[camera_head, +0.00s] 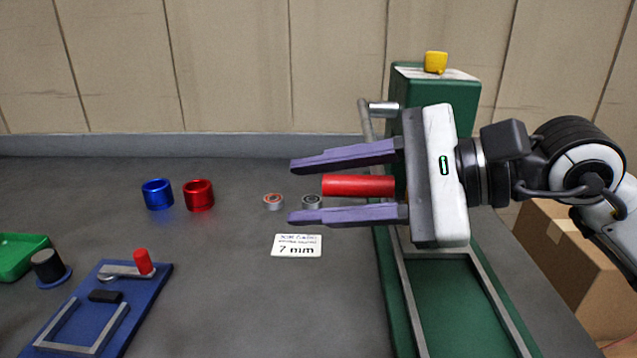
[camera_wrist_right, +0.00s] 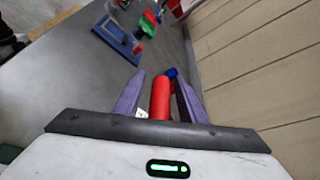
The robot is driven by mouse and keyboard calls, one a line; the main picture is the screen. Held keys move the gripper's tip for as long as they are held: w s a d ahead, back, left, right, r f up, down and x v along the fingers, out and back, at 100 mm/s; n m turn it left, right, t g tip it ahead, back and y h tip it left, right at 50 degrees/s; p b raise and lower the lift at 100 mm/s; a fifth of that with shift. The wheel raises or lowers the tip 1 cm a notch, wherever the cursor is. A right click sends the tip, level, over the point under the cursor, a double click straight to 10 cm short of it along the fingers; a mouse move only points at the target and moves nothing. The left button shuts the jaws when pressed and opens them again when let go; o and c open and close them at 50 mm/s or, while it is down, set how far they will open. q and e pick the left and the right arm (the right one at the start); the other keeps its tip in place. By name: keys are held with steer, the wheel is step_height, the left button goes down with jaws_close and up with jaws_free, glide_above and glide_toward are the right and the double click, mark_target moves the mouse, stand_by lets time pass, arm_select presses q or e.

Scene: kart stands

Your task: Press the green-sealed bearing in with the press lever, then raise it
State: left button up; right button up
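The green press (camera_head: 435,85) stands at the right, its middle hidden behind my right gripper. Its red lever handle (camera_head: 355,186) points left and lies between the two purple fingers of my right gripper (camera_head: 291,191). The fingers are open, with gaps on both sides of the handle. The handle also shows between the fingers in the right wrist view (camera_wrist_right: 160,98). An orange-sealed bearing (camera_head: 273,201) and a dark-sealed bearing (camera_head: 312,201) sit on the table just beyond the fingertips. I cannot see a green-sealed bearing. My left gripper is out of view.
A blue ring (camera_head: 157,194) and a red ring (camera_head: 199,195) stand at the back left. A "7 mm" card (camera_head: 297,245) lies near the press. A blue fixture plate (camera_head: 150,275), a black knob (camera_head: 47,266) and a green tray (camera_head: 20,258) are at the left.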

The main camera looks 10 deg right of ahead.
jaws_close()
